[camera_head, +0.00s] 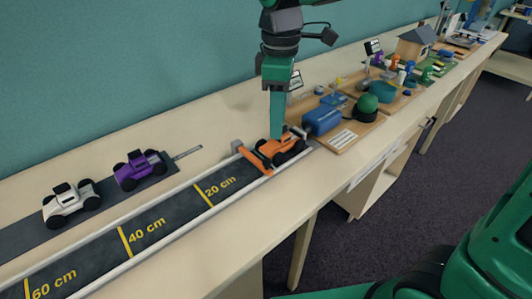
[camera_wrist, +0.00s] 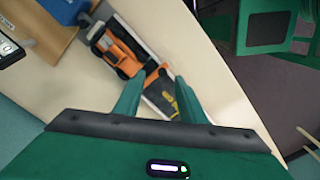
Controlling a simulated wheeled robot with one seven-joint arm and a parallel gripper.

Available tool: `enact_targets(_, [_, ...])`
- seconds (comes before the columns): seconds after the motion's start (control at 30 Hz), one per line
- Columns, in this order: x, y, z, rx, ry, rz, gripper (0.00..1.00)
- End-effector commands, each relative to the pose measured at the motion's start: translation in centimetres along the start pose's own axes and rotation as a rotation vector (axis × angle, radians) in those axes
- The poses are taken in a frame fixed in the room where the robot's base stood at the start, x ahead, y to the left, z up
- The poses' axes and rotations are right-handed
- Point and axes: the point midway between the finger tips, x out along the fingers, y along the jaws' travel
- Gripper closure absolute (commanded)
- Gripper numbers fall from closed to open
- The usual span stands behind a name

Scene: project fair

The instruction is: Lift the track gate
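The orange track gate (camera_head: 254,160) is a bar lying low across the dark track (camera_head: 165,222), with a grey post at its far end. An orange toy car (camera_head: 285,147) stands right behind the gate, on the track's far right end. In the wrist view the car (camera_wrist: 118,48) lies beyond my fingertips, and a short orange bar that looks like the gate (camera_wrist: 152,77) shows near the gap between them. My gripper (camera_head: 277,134) points down above the car and gate. Its two fingers (camera_wrist: 160,92) are apart with nothing between them. Whether a finger touches anything cannot be told.
A purple car (camera_head: 139,170) and a white car (camera_head: 71,204) stand on a dark strip behind the track. A wooden board (camera_head: 345,133) with a blue device (camera_head: 322,119) lies just right of the track end. The teal wall runs close behind the table.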

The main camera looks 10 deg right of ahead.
Motion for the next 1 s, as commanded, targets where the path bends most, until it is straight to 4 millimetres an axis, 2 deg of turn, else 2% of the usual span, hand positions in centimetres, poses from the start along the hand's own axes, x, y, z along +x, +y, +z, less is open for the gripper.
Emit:
enact_targets(0.03, [0.0,-0.4,-1.2,-0.045,0.001,-0.002,0.63])
enact_targets(0.17, [0.0,-0.8,-2.5,-0.099,0.003,-0.003,0.63])
enact_targets(0.37, [2.1,-0.9,-2.4,-0.100,0.000,-0.006,0.63])
enact_targets(0.73, [8.4,-0.9,-2.3,-0.097,0.000,-0.006,0.63])
enact_targets(1.0, [10.5,-0.9,-2.4,-0.096,0.002,-0.004,0.63])
